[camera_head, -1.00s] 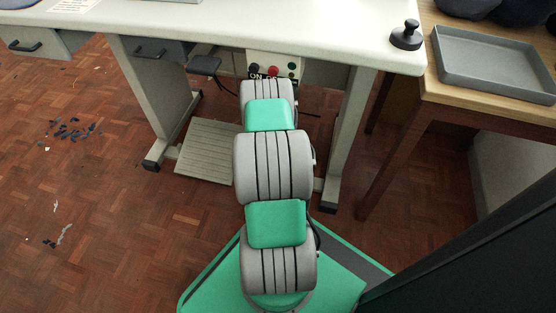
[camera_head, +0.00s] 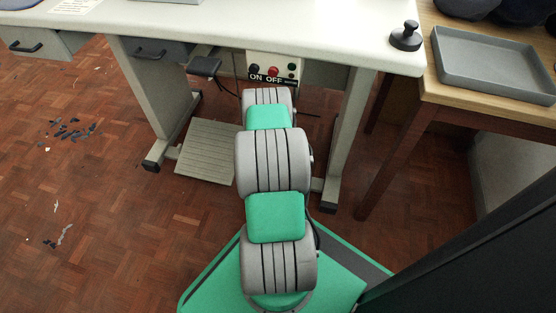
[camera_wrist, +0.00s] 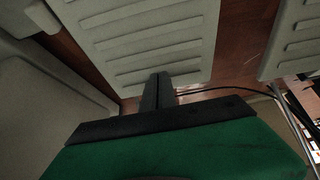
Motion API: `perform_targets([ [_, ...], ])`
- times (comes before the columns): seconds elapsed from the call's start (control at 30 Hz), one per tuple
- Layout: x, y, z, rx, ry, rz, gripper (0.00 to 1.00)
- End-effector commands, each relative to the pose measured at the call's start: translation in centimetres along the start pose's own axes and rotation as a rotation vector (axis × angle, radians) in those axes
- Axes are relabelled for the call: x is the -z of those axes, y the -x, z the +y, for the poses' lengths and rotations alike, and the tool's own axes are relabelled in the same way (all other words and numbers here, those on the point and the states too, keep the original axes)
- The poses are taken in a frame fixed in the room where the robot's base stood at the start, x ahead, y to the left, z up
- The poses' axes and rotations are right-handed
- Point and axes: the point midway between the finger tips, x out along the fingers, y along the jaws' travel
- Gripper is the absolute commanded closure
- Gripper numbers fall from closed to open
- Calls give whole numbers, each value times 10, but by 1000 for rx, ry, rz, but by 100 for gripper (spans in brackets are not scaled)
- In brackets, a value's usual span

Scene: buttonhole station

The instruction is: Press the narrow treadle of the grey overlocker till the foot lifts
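A pale grey ribbed treadle plate (camera_head: 207,150) lies low under the white table in the head view, left of my arm. The wrist view shows one ribbed plate (camera_wrist: 140,40) at the top middle and part of a second ribbed plate (camera_wrist: 292,38) at the right, cut off by the frame. I cannot tell which is the narrow treadle. My gripper (camera_wrist: 157,78) has its dark fingers together, empty, with their tips overlapping the near edge of the middle plate; contact is unclear. My arm hides the gripper in the head view. The overlocker and its foot are not clearly visible.
An ON/OFF switch box (camera_head: 272,68) hangs under the white table (camera_head: 300,30). Table legs (camera_head: 348,135) stand either side of the treadle space. A wooden side table (camera_head: 440,98) with a grey tray (camera_head: 495,65) is at right. Dark scraps (camera_head: 70,132) lie on the floor at left.

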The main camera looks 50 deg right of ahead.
Motion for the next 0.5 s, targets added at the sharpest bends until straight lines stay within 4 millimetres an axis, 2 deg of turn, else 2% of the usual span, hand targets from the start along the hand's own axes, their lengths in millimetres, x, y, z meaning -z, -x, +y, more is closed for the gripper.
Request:
perform_targets([
  [0.03, -4, 5, 1, -2, 2, -14, 100],
  [0.5, 29, 53, 2, -3, 0, -8, 100],
])
